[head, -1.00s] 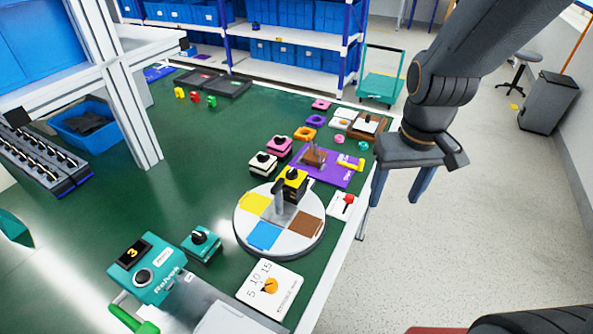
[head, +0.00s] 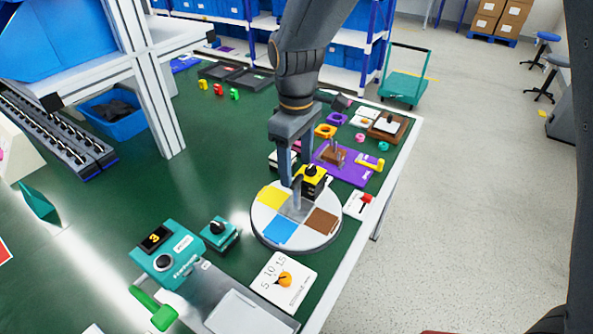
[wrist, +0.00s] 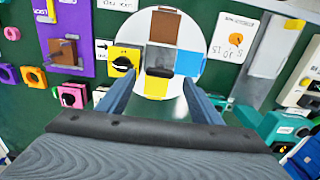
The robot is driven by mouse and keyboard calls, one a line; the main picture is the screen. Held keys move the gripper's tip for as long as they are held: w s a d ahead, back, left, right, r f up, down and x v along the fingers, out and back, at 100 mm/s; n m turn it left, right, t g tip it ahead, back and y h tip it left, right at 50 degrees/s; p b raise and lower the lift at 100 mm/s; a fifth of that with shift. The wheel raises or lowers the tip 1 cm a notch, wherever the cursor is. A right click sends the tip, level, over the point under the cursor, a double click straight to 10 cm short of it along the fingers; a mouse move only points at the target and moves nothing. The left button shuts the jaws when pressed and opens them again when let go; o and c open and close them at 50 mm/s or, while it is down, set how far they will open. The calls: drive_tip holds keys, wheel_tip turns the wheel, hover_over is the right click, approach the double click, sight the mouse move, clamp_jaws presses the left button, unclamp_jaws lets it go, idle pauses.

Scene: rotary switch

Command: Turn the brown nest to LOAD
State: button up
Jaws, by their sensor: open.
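The round white turntable (head: 262,232) lies on the green bench with coloured nests. The brown nest (head: 320,221) is at its right in the head view, and at the far edge in the wrist view (wrist: 164,28). The blue nest (head: 281,231) is at the front, the yellow nest (head: 270,197) at the left. A grey upright handle (head: 297,192) stands near the middle; it shows dark between my fingers in the wrist view (wrist: 158,72). My gripper (head: 296,173) is open above the turntable, fingers pointing down. I cannot read a LOAD mark.
A yellow block with a black knob (head: 313,178) stands close beside the turntable, near my fingers. A purple board (head: 352,170) lies behind.

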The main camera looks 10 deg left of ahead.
sight(297, 179)
drive_tip(key=shift+f, duration=1.5)
drive_tip(key=shift+c, duration=0.4)
clamp_jaws()
